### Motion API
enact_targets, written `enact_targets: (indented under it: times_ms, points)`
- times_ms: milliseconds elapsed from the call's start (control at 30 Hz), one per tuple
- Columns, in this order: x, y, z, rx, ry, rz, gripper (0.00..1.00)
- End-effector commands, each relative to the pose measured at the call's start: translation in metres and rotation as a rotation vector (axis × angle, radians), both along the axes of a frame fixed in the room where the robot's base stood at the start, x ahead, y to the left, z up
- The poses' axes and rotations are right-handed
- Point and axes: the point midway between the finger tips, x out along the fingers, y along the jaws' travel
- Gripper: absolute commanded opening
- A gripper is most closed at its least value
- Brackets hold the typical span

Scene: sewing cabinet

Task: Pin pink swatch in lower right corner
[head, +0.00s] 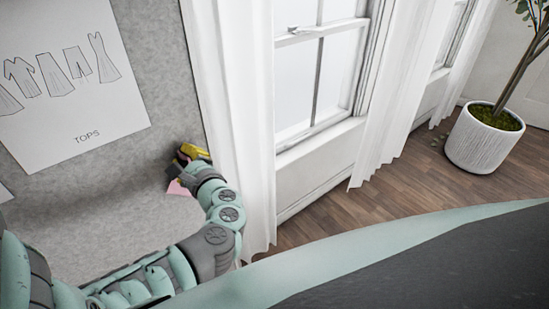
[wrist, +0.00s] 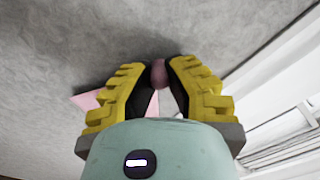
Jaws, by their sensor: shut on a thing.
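My gripper (head: 188,155) is at the right edge of the grey pin board (head: 120,210), in front of its surface. In the wrist view, the yellow fingers of my gripper (wrist: 158,72) are shut on a small round pinkish thing (wrist: 158,74), perhaps a pin head. The pink swatch (wrist: 88,99) shows behind the left finger, and a bit more of it shows between the fingers. In the head view, the pink swatch (head: 178,188) shows just below the gripper. My fingers hide most of it. I cannot tell whether it touches the board.
A paper sheet marked TOPS (head: 72,85) hangs on the board at the upper left. A white curtain (head: 235,110) hangs close to the right of my gripper, beside a window (head: 315,75). A white potted plant (head: 484,140) stands on the wood floor at the far right.

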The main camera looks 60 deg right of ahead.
Motion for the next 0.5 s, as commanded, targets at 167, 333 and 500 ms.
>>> enact_targets:
  times_ms: [167,333,500]
  points:
    - [0.0026,-0.0001,-0.0001,0.0,0.0,0.003,0.0]
    - [0.0043,-0.0006,-0.0001,0.0,0.0,0.003,0.0]
    - [0.0042,-0.0006,-0.0001,0.0,0.001,0.002,0.23]
